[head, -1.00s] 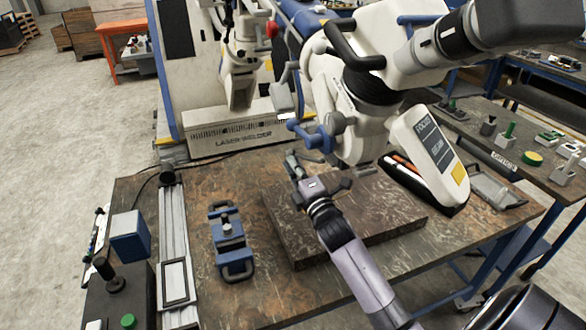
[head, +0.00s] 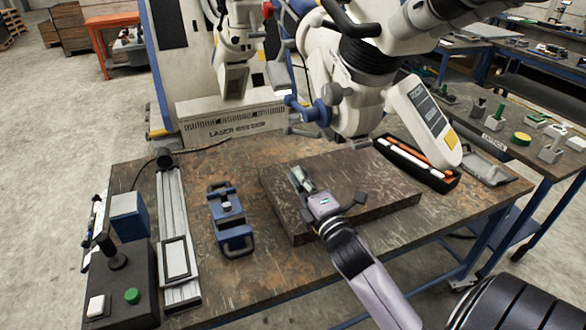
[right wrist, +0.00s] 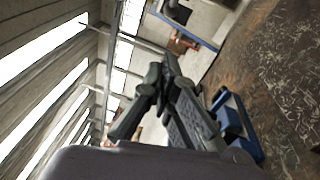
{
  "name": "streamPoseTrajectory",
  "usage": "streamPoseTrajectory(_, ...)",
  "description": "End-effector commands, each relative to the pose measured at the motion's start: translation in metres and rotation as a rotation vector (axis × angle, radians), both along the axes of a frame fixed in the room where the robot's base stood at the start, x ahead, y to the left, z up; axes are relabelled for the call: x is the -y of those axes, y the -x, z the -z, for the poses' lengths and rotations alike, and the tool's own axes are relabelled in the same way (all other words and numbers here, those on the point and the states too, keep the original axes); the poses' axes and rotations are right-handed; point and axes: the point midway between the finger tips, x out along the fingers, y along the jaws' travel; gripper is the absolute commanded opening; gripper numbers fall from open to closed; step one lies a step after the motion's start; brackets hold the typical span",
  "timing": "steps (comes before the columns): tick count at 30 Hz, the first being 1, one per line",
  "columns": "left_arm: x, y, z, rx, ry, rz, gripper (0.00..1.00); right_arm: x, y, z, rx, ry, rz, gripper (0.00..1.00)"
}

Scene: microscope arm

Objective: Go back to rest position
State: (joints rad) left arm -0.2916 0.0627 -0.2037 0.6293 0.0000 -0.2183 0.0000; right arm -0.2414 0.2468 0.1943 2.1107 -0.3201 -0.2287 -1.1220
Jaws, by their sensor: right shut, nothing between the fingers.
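My right gripper (head: 297,179) is in the head view, over the back left part of a dark stone-like slab (head: 378,207) on the workbench. Its fingers are shut with nothing between them. In the right wrist view the closed fingers (right wrist: 158,80) also show empty. The white microscope arm (head: 352,98) hangs over the back of the slab, right of and behind the gripper. My left gripper does not show in these frames.
A blue clamp fixture (head: 231,222) stands on the workbench (head: 285,272), left of the slab. A metal rail (head: 173,218) and a button box (head: 125,285) lie further left. A pen tray (head: 445,180) sits at the right. The bench front is mostly clear.

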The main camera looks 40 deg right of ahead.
Motion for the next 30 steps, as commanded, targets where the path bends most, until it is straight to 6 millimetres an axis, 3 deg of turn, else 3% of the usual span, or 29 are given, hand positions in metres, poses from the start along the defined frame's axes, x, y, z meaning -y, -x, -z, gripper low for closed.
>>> streamPoseTrajectory(10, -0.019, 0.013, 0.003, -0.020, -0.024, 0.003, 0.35, -0.002, 0.007, 0.005, -0.015, -0.028, 0.002, 0.00)
streamPoseTrajectory(13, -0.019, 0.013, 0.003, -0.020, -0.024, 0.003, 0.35, -0.007, 0.013, 0.025, -0.079, -0.148, 0.013, 0.00)
streamPoseTrajectory(16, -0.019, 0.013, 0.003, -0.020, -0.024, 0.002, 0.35, -0.020, 0.028, 0.061, -0.200, -0.371, 0.045, 0.00)
streamPoseTrajectory(21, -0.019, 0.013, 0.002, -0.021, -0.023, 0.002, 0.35, -0.059, 0.082, 0.136, -0.465, -0.829, 0.182, 0.00)
streamPoseTrajectory(24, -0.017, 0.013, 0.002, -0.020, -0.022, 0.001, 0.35, -0.084, 0.120, 0.168, -0.603, -1.041, 0.290, 0.00)
streamPoseTrajectory(30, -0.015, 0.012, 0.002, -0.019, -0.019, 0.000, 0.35, -0.124, 0.188, 0.202, -0.803, -1.307, 0.501, 0.00)
